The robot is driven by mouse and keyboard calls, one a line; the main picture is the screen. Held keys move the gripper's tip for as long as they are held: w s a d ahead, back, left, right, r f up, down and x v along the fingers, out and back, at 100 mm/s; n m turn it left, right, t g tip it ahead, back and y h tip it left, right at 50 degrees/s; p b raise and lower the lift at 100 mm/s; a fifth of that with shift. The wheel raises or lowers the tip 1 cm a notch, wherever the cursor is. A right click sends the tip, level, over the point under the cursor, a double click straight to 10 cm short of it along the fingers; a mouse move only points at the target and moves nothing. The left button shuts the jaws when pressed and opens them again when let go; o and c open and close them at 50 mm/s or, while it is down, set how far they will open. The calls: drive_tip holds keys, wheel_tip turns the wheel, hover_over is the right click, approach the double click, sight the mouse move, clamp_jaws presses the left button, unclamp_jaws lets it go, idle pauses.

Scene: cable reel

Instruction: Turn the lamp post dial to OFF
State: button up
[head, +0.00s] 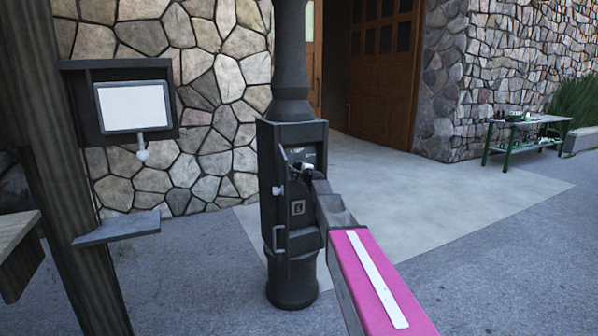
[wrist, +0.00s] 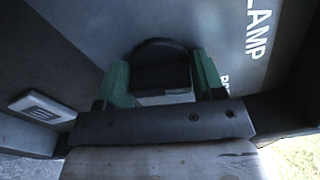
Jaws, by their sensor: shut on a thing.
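The lamp post (head: 290,55) stands in the middle of the head view, with a dark box on its column. The box (head: 267,222) has an open front, and my gripper (head: 305,170) reaches into it from the lower right. In the wrist view a dark round dial (wrist: 163,50) sits on a grey panel. The two green fingers of my gripper (wrist: 165,85) are on either side of the dial, shut on it. White lettering "LAMP" (wrist: 259,30) runs along the panel to the right. Any dial mark and the OFF label cannot be made out.
A light switch plate (wrist: 40,107) is at the left in the wrist view. A wooden post with a white panel (head: 134,106) and a small shelf (head: 117,228) stands to the left. A green table (head: 525,128) is far right. The pavement between is clear.

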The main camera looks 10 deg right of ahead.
drive_tip(key=n, duration=0.6)
drive_tip(key=shift+f+n, duration=0.15)
drive_tip(key=shift+n, duration=0.15)
drive_tip(key=n, duration=0.6)
drive_tip(key=shift+n, duration=0.3)
drive_tip(key=o, duration=0.8)
drive_tip(key=shift+s, duration=0.15)
drive_tip(key=v, duration=1)
drive_tip(key=shift+s+d, duration=0.15)
drive_tip(key=shift+s, duration=0.15)
